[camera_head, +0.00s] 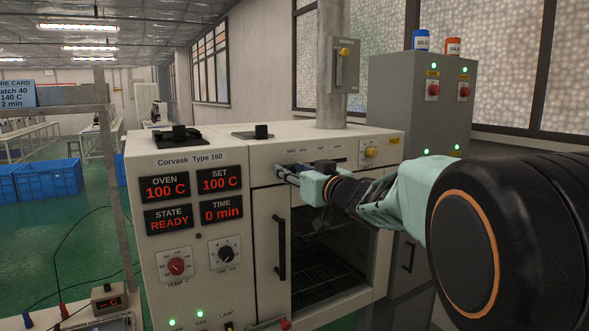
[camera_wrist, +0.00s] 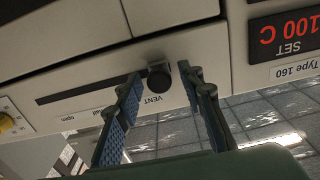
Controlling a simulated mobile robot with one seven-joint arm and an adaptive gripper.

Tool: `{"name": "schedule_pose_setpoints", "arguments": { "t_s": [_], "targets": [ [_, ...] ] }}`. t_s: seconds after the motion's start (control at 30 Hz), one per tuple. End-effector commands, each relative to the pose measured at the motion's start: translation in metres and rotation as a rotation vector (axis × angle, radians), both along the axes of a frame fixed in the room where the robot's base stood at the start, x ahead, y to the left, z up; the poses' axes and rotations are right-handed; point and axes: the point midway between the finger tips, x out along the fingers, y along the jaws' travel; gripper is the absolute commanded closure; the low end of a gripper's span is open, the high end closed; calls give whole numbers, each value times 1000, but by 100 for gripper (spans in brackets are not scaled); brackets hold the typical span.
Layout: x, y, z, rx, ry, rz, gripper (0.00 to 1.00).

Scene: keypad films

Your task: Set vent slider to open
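The vent slider's black knob (camera_wrist: 158,82) shows in the wrist view at the right end of a dark slot (camera_wrist: 75,93), just above the word VENT. The slot runs left toward a small label that seems to read "open". My gripper (camera_wrist: 159,73) is open, with one blue-padded finger on each side of the knob. The right fingertip is very close to the knob; I cannot tell if it touches. In the head view my gripper (camera_head: 280,171) is at the left part of the vent panel on the oven (camera_head: 205,282), hiding the knob.
A yellow knob (camera_head: 370,152) sits at the right of the panel. A black vertical door handle (camera_head: 280,248) and a dark oven window (camera_head: 325,262) are below my gripper. A grey cabinet (camera_head: 400,95) stands behind the oven. Blue crates (camera_head: 50,180) stand at the far left.

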Motion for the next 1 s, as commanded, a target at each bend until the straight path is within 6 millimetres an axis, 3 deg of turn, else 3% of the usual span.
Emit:
{"name": "schedule_pose_setpoints", "arguments": {
  "t_s": [0.37,0.7,1.0],
  "targets": [
    [5,3,0,0,0,-1,65],
    [5,3,0,0,0,-1,100],
    [5,3,0,0,0,-1,100]
  ]
}}
